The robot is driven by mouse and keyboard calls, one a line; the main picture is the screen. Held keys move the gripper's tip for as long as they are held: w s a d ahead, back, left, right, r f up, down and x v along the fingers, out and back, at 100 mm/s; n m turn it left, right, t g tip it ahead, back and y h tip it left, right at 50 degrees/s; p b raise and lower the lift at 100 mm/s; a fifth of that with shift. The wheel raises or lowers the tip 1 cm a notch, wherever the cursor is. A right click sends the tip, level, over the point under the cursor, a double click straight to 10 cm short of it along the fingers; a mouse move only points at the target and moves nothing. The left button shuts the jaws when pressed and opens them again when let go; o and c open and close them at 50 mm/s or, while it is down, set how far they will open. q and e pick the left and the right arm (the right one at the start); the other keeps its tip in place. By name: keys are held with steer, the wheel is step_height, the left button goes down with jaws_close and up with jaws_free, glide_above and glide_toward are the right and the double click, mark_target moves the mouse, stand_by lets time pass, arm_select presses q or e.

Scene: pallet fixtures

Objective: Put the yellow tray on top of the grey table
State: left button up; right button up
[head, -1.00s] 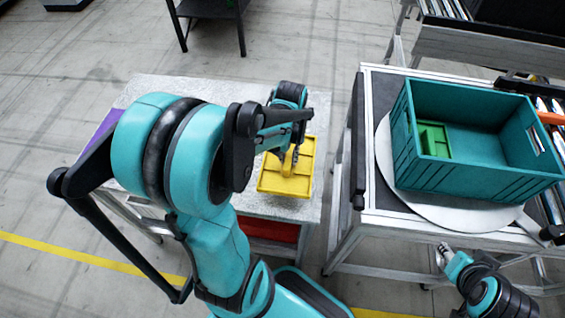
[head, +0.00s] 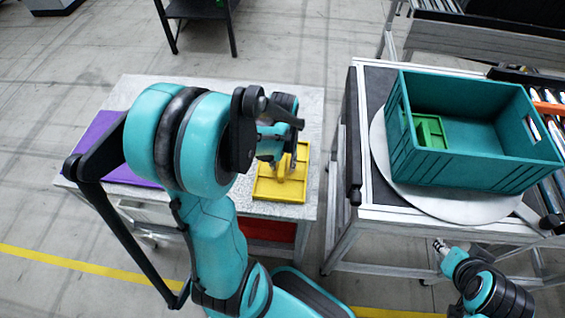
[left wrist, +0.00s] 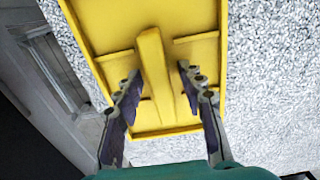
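The yellow tray (head: 266,188) is at the front right part of the speckled grey table (head: 230,92) and looks flat on it. I cannot be sure that all of it touches. Its raised middle handle (left wrist: 154,65) shows in the left wrist view. My left gripper (head: 288,168) is over the tray. In the left wrist view its two fingers (left wrist: 158,85) stand on either side of the handle, with gaps, so it is open. The arm hides part of the table. My right gripper (head: 438,244) is small at the lower right, far from the tray.
A purple sheet (head: 105,150) lies on the table's left side. A red bin (head: 270,231) is underneath. To the right, across a narrow gap, a second table carries a teal crate (head: 470,170) with a green part (head: 428,131) inside, on a round white plate (head: 450,205).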

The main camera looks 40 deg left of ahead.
arm_select(q)
step_height(320, 180, up, 11)
steer(key=p, duration=0.5)
steer(key=s+d+r+m+t, duration=0.2)
steer(key=d+r+m+t, duration=0.1)
steer(key=d, duration=0.3)
steer(key=s+d+r+m+t, duration=0.1)
steer(key=d+r+m+t, duration=0.1)
steer(key=d+r+t, duration=0.2)
steer(key=d, duration=0.3)
steer(key=shift+s+m, duration=0.4)
steer(key=shift+r, duration=0.1)
